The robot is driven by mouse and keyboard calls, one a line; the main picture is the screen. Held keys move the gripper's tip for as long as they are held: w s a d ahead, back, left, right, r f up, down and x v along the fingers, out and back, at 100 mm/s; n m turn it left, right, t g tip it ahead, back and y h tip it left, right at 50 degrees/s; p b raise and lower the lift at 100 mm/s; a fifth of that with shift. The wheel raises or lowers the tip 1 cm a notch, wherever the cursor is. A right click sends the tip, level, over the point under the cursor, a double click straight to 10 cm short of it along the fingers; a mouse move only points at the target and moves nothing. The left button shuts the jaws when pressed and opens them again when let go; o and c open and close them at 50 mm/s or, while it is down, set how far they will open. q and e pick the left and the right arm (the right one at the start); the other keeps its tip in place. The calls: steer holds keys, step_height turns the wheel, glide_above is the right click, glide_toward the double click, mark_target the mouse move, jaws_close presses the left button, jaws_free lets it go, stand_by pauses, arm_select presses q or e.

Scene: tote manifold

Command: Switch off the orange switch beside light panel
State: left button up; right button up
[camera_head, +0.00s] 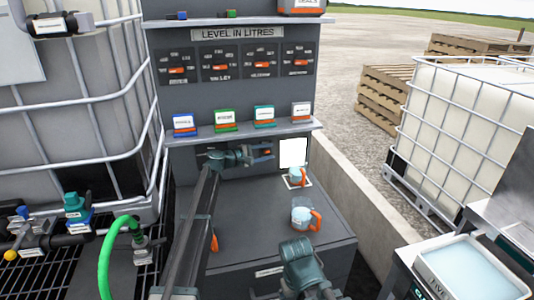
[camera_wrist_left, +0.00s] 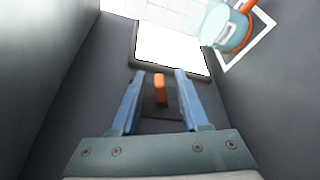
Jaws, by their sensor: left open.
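The lit white light panel (camera_head: 293,152) stands upright below the shelf, at the right of the cabinet's recess. My left gripper (camera_head: 264,152) reaches to just left of it, open, its fingers pointing at the panel side. In the left wrist view the orange switch (camera_wrist_left: 160,89) stands on a dark plate between the two open blue fingers (camera_wrist_left: 160,88), and the bright panel (camera_wrist_left: 172,50) lies just beyond. I cannot tell whether a finger touches the switch. A teal part of my right arm shows at the bottom of the head view; its fingertips cannot be made out.
A pale blue mug with an orange handle (camera_head: 301,217) stands on the worktop (camera_head: 250,225). Another mug (camera_head: 296,177) stands on a white-edged square by the panel. Several labelled boxes line the shelf (camera_head: 245,132) above my gripper. A low wall (camera_head: 345,185) is at the right.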

arm_select(q)
jaws_close()
steer(key=f+m+b, duration=0.1)
steer(key=m+b, duration=0.1)
steer(key=b, duration=0.1)
steer(key=shift+s+f+t, duration=0.15)
steer(key=shift+t, duration=0.25)
steer(key=shift+m+h+b, duration=0.5)
steer(key=shift+m+b, duration=0.1)
steer(key=shift+m, duration=0.3)
jaws_free()
steer(key=shift+t, duration=0.3)
